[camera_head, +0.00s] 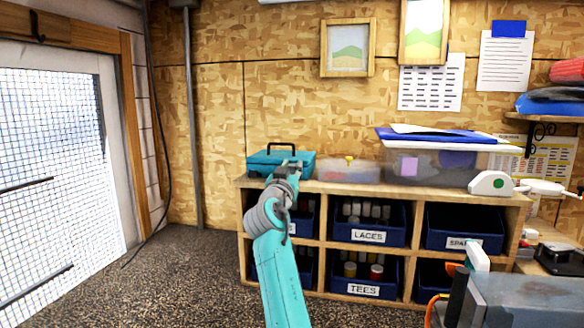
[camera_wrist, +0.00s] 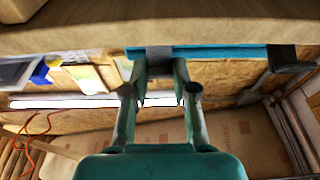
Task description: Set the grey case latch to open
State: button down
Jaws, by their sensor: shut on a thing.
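The teal case (camera_head: 268,160) sits on the left end of the wooden shelf top, with its handle up. In the wrist view only a thin teal edge of the case (camera_wrist: 225,52) shows. The grey case latch (camera_wrist: 157,53) is on that edge, between my fingertips. My gripper (camera_wrist: 158,66) is shut on the grey latch. In the head view my gripper (camera_head: 289,168) is at the front of the case, and my arm hides the latch and part of the case front. I cannot tell the latch's setting.
A dark piece (camera_wrist: 290,57) juts from the case edge, to the right of the grey latch in the wrist view. A small clear box (camera_head: 348,171) and a large clear bin (camera_head: 440,166) stand right of the case. The shelf unit (camera_head: 420,190) holds labelled blue bins below.

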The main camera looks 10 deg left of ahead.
jog(key=shift+s+f+t, duration=0.2)
jog(key=shift+f+t, duration=0.1)
jog(key=shift+t, duration=0.4)
jog(key=shift+s+f+t, duration=0.15)
jog(key=shift+f+t, duration=0.15)
jog(key=shift+t, duration=0.4)
jog(key=shift+s+f+t, duration=0.15)
jog(key=shift+f+t, duration=0.15)
jog(key=shift+t, duration=0.4)
jog(key=shift+s+f+t, duration=0.1)
jog(key=shift+f+t, duration=0.15)
jog(key=shift+t, duration=0.45)
jog(key=shift+f+t, duration=0.15)
jog(key=shift+t, duration=0.25)
jog(key=c, duration=0.9)
grip_release()
jog(key=shift+s, duration=0.1)
jog(key=v, duration=1.2)
